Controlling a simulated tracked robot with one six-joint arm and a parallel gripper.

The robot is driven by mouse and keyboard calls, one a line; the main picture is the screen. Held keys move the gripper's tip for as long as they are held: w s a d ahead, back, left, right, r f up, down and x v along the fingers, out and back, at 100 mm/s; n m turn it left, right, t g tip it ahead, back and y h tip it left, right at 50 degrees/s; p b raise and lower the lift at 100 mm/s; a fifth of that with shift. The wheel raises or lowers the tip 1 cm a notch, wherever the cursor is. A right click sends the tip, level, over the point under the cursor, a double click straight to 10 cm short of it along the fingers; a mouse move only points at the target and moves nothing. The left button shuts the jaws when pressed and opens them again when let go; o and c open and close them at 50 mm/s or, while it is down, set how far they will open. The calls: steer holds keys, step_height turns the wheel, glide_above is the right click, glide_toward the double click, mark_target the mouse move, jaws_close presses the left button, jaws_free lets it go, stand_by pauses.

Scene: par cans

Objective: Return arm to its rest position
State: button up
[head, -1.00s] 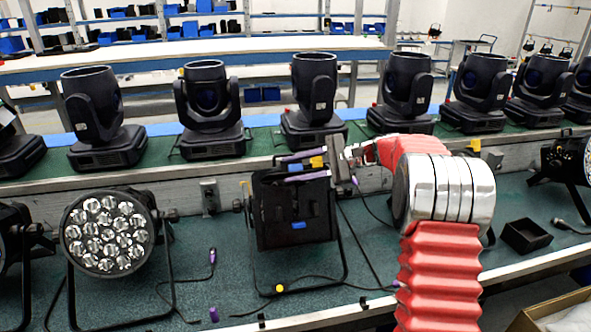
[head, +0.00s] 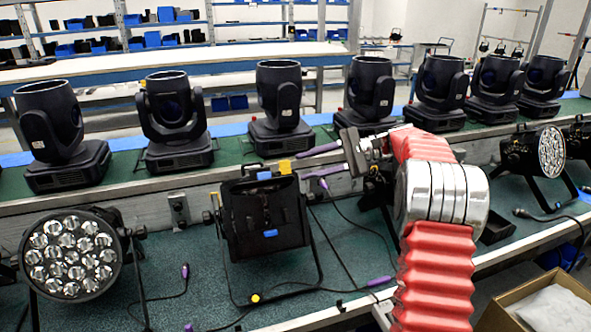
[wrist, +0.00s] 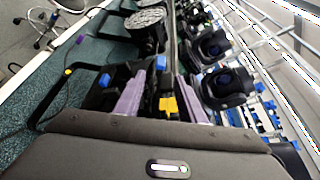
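My gripper (head: 300,165) is open and empty in the head view. Its two purple fingers point left and lie apart, just right of the top of a black par can (head: 268,215). In the wrist view, the fingers (wrist: 161,85) stand apart with a clear gap. The can's dark body (wrist: 105,92) shows behind the left finger, and a yellow tab (wrist: 168,104) shows between the fingers. My red and silver arm comes up from the lower right and hides part of the bench.
Another par can (head: 72,255) faces out at left, and one (head: 551,152) stands at right. Several moving heads (head: 280,105) line the green shelf behind. Cables lie on the teal bench (head: 210,262). An open cardboard box (head: 540,302) is at lower right.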

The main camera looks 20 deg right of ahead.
steer(key=shift+s+d+r, duration=0.1)
steer(key=shift+d, duration=0.2)
stand_by(0.4)
steer(key=s+f+n+g+h, duration=0.1)
steer(key=s+f+h, duration=0.55)
steer(key=f, duration=0.65)
steer(key=s+a+r+n+t+h, duration=0.1)
steer(key=s+a+r+n+h, duration=0.1)
steer(key=s, duration=0.8)
steer(key=s+a+r+n+h, duration=0.2)
steer(key=s+a+n, duration=0.3)
steer(key=s, duration=0.5)
steer(key=s+a+r+n+t+h, duration=0.1)
steer(key=s+a+r+n+h, duration=0.1)
steer(key=s, duration=0.8)
steer(key=shift+a+r+n+t+h, duration=0.25)
steer(key=shift+a+n+h, duration=0.7)
steer(key=shift+a, duration=0.95)
